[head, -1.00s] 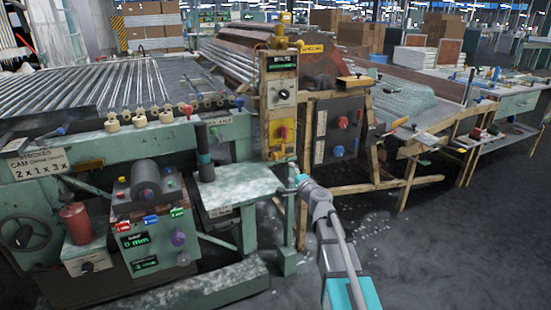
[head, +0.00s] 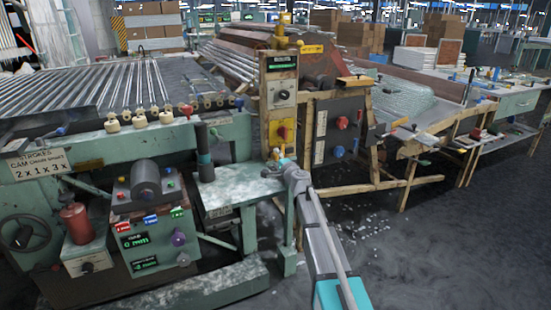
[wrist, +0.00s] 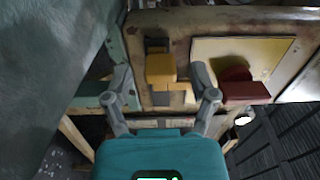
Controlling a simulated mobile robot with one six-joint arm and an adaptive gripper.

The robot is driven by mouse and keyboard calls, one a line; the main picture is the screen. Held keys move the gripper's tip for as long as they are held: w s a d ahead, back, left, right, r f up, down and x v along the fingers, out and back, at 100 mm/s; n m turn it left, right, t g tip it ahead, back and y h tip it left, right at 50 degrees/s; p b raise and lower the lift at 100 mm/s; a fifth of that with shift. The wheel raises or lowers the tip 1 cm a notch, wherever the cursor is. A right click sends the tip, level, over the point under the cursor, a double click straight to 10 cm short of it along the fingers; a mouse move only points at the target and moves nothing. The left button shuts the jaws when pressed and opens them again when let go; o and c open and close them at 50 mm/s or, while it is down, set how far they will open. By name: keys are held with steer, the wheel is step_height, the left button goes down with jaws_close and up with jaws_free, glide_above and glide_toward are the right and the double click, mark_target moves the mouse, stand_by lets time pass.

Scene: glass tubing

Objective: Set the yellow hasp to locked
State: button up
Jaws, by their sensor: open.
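The yellow hasp (wrist: 160,69) shows in the wrist view as a yellow block on a worn panel, with a dark slot and pale metal beside it. My gripper (wrist: 161,88) is open, with one finger to each side of the block's near end. I cannot tell whether the fingers touch it or how deep they reach. The block appears unheld. In the head view my gripper (head: 277,160) is at the lower part of the yellow control post and largely hides the hasp there. The hasp's locked or unlocked state is unclear.
A red handle (wrist: 240,88) on a pale yellow plate stands close right of my gripper in the wrist view. The head view shows the red switch (head: 283,133) just above my gripper. A green bench ledge (head: 240,188) lies left of my arm. Open floor lies right.

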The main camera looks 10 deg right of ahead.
steer(key=shift+w+a, duration=0.2)
steer(key=shift+w, duration=0.45)
jaws_close()
